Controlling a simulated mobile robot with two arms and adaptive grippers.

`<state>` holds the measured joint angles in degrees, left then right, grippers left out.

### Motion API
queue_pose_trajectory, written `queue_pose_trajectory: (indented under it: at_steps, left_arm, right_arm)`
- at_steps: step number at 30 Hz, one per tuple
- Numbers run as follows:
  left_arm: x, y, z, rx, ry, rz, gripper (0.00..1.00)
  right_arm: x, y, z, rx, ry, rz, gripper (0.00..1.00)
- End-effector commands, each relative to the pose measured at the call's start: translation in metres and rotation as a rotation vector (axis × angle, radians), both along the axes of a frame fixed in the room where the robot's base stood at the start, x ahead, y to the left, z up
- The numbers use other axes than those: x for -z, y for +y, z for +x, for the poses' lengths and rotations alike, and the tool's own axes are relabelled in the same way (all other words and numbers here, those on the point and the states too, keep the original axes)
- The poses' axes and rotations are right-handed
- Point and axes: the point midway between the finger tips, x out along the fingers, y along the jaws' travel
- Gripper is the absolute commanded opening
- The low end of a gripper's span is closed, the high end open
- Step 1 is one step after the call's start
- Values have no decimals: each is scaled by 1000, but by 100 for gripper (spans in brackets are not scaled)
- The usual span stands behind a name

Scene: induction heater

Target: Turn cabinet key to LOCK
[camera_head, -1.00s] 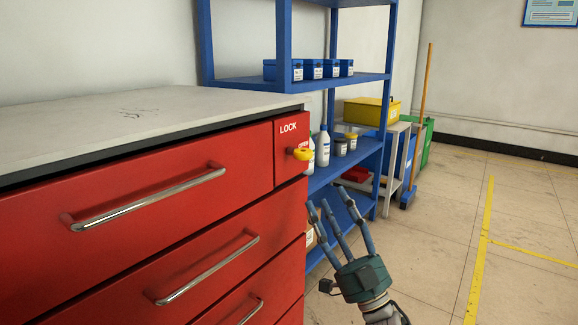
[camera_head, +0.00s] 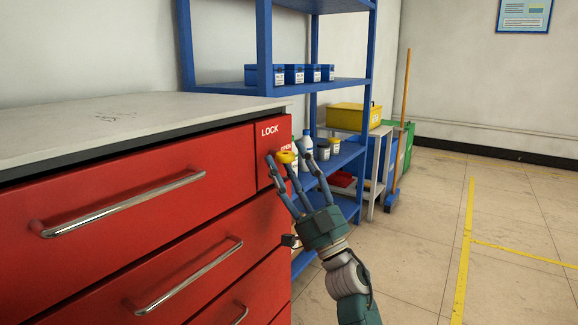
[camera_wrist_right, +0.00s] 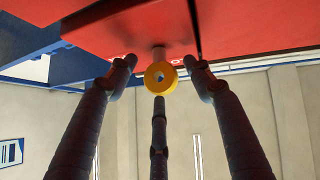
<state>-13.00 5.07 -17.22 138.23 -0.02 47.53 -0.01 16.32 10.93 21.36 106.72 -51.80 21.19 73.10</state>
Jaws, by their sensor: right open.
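The red cabinet (camera_head: 130,217) stands at the left in the head view. Its yellow key (camera_head: 286,157) sticks out of the small panel at the top right, below the word LOCK and beside the partly covered word OPEN. My right gripper (camera_head: 290,160) is open, with its fingertips around the key and close to the panel. In the right wrist view the key (camera_wrist_right: 160,77) is a yellow ring on a short shaft, between the spread fingers, and no finger clearly touches it. My left gripper is not in view.
A blue shelf (camera_head: 225,88) with blue boxes and bottles stands behind the cabinet. A yellow bin (camera_head: 352,116) and a broom (camera_head: 402,120) are further back. The floor to the right is clear.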

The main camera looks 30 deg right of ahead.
Motion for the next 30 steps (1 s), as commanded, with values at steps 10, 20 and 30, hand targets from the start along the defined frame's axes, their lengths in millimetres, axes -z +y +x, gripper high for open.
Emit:
queue_pose_trajectory:
  at_steps: [10,20,30]
  left_arm:
    - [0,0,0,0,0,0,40]
    - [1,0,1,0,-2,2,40]
    - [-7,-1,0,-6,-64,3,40]
  right_arm:
    - [0,0,0,-1,0,0,16]
    - [2,0,0,-2,-8,-20,7]
    - [5,-3,2,-1,-78,-197,7]
